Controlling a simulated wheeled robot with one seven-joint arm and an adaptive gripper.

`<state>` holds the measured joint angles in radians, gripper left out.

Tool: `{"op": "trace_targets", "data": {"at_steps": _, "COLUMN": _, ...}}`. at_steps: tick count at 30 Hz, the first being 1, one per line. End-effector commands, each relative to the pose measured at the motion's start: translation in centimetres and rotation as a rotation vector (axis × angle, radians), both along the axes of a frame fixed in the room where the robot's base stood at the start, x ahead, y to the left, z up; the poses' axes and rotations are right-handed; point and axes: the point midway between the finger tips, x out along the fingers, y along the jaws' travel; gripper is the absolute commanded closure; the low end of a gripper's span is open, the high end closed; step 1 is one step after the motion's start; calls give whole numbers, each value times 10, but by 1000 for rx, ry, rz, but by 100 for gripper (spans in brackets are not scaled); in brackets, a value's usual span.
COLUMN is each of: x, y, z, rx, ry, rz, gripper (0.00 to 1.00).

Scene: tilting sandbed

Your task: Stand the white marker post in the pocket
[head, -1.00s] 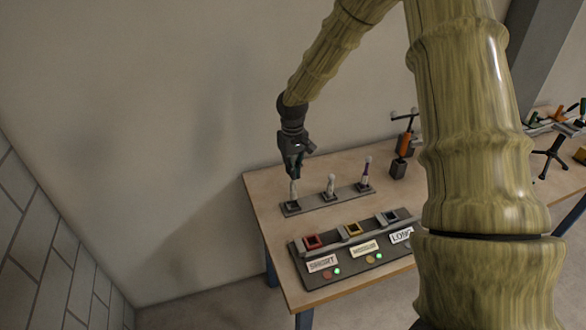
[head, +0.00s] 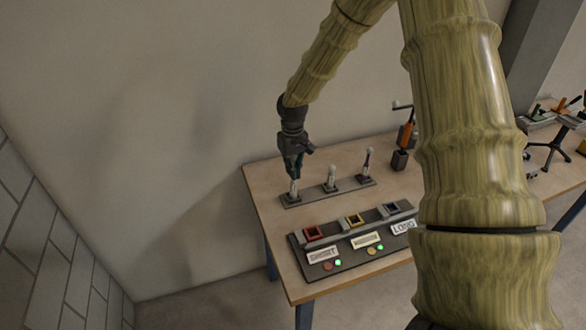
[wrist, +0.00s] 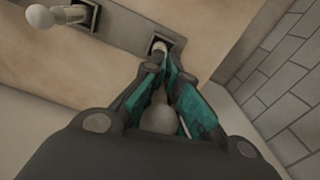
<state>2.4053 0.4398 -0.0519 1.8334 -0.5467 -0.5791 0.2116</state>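Three pale round-headed posts stand in a dark rack (head: 312,196) on the table. My gripper (head: 295,172) is down at the left one, with its teal-lined fingers along the post's sides. In the wrist view the post's pale ball head (wrist: 160,118) sits between the fingers (wrist: 165,68), which close together towards its stem. The post's foot is still in its square socket (wrist: 160,44). The middle post (head: 331,176) and the right post (head: 368,160), with a purple lower stem, stand free. A nearer console holds a red-framed pocket (head: 313,233), a yellow one (head: 354,220) and a grey one (head: 391,209).
The console (head: 340,260) carries labels, SHORT at left and LONG at right, with small lights below. A wall is close behind the table. My arm hides the table's right part.

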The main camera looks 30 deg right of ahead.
Motion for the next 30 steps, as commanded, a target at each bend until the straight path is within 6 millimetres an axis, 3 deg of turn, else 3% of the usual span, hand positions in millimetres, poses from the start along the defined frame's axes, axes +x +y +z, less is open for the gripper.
{"op": "trace_targets", "data": {"at_steps": 2, "x": 0, "y": 0, "z": 0, "rx": 0, "ry": 0, "rz": 0, "gripper": 100}}
{"op": "trace_targets", "data": {"at_steps": 8, "x": 0, "y": 0, "z": 0, "rx": 0, "ry": 0, "rz": 0, "gripper": 70}}
{"op": "trace_targets", "data": {"at_steps": 30, "x": 0, "y": 0, "z": 5, "rx": -1, "ry": -1, "rz": 0, "gripper": 70}}
